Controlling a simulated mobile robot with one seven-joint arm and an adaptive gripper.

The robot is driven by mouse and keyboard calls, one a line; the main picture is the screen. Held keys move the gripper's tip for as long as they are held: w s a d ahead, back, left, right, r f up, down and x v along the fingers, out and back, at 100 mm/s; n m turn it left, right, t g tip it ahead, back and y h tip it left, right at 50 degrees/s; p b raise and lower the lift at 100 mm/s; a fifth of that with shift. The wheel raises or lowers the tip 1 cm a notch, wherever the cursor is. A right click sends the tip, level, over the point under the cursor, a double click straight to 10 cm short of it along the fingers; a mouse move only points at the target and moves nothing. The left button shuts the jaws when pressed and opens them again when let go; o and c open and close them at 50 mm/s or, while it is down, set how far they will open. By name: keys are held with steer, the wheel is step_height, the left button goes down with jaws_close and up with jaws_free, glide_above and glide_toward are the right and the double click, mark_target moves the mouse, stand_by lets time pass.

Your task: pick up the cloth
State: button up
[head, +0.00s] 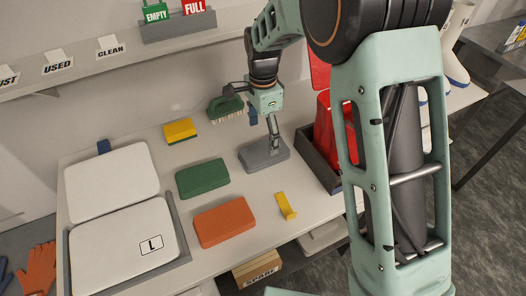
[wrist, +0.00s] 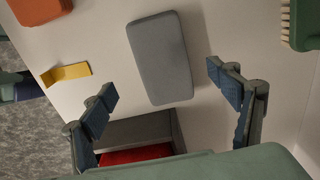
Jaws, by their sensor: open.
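Three plain rounded slabs that look like folded cloths lie on the pale bench: a grey one (head: 255,160), a green one (head: 203,179) and an orange one (head: 225,222). The pictures do not mark which one is the cloth. My gripper (head: 264,131) is above the grey slab, pointing down. In the wrist view my gripper (wrist: 161,84) has its two fingers spread wide and nothing between them. The grey slab (wrist: 160,57) lies below and beyond the fingertips, apart from them. The orange slab shows at the wrist view's top left corner (wrist: 40,10).
A yellow bracket (head: 286,206) lies near the front edge. A yellow-green sponge (head: 179,130) and a green brush (head: 226,108) lie behind. A dark bin (head: 315,160) with a red container (head: 325,120) stands at right.

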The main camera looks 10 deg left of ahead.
mark_target(264, 150)
steer(key=f, duration=0.5)
steer(key=f+p, duration=0.1)
steer(key=f, duration=0.1)
steer(key=shift+w+d+f, duration=0.15)
steer(key=shift+w, duration=0.15)
steer(key=shift+c, duration=0.4)
steer(key=c, duration=1.2)
step_height(264, 150, up, 4)
steer(key=shift+d+f, duration=0.1)
steer(key=shift+f, duration=0.05)
steer(key=s+d+r+b, duration=0.1)
steer(key=s+d+r, duration=0.3)
steer(key=s, duration=0.1)
steer(key=s+d+r+b, duration=0.1)
steer(key=s+d+r, duration=0.4)
steer(key=shift+s+d+r, duration=0.1)
steer(key=shift+d+r, duration=0.1)
